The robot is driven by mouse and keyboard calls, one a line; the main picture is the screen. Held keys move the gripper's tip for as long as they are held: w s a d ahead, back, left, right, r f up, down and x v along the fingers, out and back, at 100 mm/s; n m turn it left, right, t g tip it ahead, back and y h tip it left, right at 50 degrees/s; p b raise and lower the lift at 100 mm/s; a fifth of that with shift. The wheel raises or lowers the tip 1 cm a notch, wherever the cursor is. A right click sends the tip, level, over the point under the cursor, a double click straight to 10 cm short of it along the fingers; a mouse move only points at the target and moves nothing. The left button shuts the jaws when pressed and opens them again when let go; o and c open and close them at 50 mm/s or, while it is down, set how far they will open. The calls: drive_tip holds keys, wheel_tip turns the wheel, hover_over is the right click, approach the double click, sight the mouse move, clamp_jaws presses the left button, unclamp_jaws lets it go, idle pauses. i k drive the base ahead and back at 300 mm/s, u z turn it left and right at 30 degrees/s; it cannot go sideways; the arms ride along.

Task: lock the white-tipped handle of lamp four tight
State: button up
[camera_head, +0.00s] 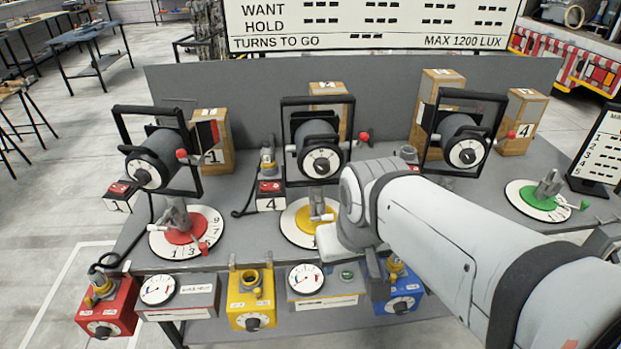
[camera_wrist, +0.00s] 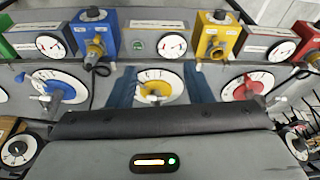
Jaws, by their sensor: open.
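The middle lamp (camera_head: 321,150) stands in a black yoke behind a yellow-centred dial (camera_head: 305,221). A switch box marked 4 (camera_head: 270,203) sits at its left. A small grey clamp handle (camera_head: 320,207) stands over the yellow centre, and its tip colour is too small to tell. The yellow dial also shows in the wrist view (camera_wrist: 157,99). My gripper (camera_head: 376,280) is low at the table's front, right of that dial. In the wrist view, the fingers of my gripper (camera_wrist: 158,86) are apart on either side of the dial, with nothing held. I see no clearly white-tipped handle.
A left lamp (camera_head: 153,160) stands behind a red dial (camera_head: 187,236). A right lamp (camera_head: 463,142) stands left of a green dial (camera_head: 538,200). Red (camera_head: 106,310), yellow (camera_head: 251,300) and blue boxes (camera_head: 399,298) line the front edge. My arm covers the right front.

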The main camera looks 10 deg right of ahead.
sight(320, 215)
drive_tip(key=z, duration=2.05)
drive_tip(key=k, duration=1.25)
drive_tip(key=u, duration=1.2)
drive_tip(key=i, duration=0.5)
